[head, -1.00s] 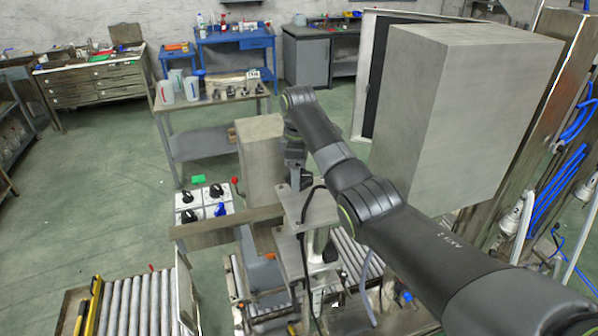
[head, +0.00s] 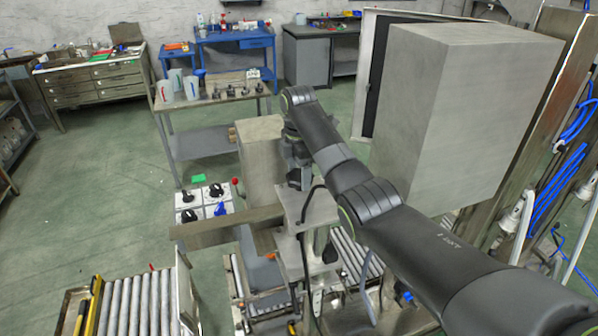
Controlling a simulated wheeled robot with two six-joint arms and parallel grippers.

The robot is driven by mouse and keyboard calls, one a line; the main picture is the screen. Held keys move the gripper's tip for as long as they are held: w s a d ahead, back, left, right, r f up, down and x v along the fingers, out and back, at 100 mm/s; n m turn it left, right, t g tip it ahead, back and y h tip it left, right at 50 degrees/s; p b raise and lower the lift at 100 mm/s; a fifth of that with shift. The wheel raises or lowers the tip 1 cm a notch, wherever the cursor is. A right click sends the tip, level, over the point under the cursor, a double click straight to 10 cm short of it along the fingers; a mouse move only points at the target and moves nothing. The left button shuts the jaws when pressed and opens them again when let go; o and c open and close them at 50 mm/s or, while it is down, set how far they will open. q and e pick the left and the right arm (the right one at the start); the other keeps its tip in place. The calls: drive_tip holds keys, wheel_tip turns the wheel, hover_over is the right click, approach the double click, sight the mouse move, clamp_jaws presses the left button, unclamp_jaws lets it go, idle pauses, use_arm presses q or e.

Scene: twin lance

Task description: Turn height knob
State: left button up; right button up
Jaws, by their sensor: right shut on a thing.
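My right arm reaches in from the lower right, and my right gripper (head: 299,180) points down at the top of a metal machine (head: 318,212) in the middle of the head view. The gripper is shut on the height knob at the top of this machine. The knob is mostly hidden by the dark jaws and wrist, so its turn angle cannot be read. My left gripper is not in view.
A panel with several black knobs and a blue one (head: 220,209) stands left of the machine. A large grey box (head: 465,110) rises close to the right of my arm. Roller conveyors (head: 135,305) lie in front. Green floor is free at left.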

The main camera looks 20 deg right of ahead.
drive_tip(key=shift+a, duration=0.1)
idle(0.3)
drive_tip(key=o, duration=1)
